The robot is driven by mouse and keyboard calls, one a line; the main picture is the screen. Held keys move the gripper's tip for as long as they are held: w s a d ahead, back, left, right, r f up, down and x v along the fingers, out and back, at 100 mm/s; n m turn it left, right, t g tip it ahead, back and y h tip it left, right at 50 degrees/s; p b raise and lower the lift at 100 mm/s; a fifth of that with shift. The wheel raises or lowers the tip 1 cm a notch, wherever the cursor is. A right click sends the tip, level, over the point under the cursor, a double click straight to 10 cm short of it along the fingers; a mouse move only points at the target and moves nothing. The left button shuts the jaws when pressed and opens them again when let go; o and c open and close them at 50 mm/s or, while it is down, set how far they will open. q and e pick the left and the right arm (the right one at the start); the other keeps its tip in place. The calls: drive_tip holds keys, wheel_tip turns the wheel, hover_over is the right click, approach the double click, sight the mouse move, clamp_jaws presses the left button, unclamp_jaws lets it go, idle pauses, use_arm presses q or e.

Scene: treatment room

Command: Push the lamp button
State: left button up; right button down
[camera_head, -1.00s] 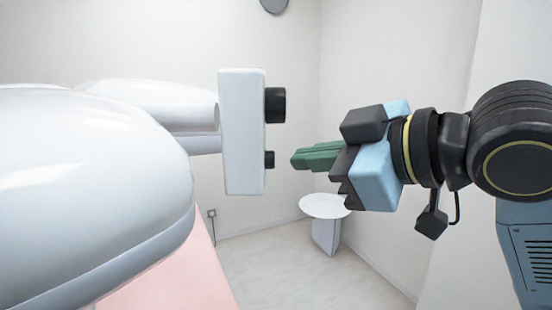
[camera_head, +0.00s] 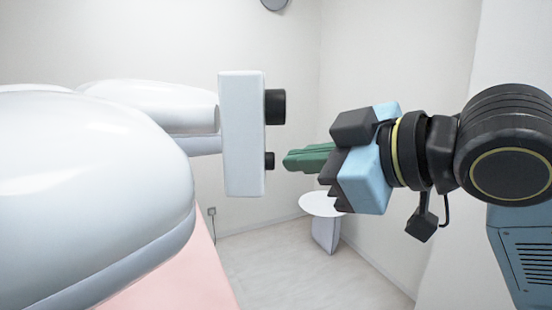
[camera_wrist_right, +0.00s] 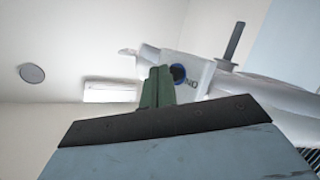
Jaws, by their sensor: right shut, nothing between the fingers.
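The white lamp (camera_head: 120,190) fills the left of the head view, with a white upright panel (camera_head: 241,135) at its right end. A large black knob (camera_head: 276,107) and a small black button (camera_head: 269,161) stick out of the panel's right side. My right gripper (camera_head: 286,161) is shut and empty. In the right wrist view the green fingers (camera_wrist_right: 158,80) show beside a dark round part (camera_wrist_right: 178,73) on the white lamp. My left gripper is not in view.
A small round white table (camera_head: 322,204) stands behind and below my right gripper. A pink surface (camera_head: 170,285) lies under the lamp at lower left. The floor between them is clear. A round dark wall object (camera_head: 274,5) hangs at the top.

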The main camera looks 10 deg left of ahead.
drive_tip(key=shift+s+a, duration=0.1)
drive_tip(key=shift+a, duration=0.35)
idle(0.5)
drive_tip(key=shift+d, duration=0.1)
drive_tip(key=shift+d+p, duration=0.45)
drive_tip(key=shift+d, duration=0.35)
drive_tip(key=shift+w, duration=0.2)
drive_tip(key=w+d+p, duration=0.1)
drive_tip(key=d, duration=0.5)
idle(1.0)
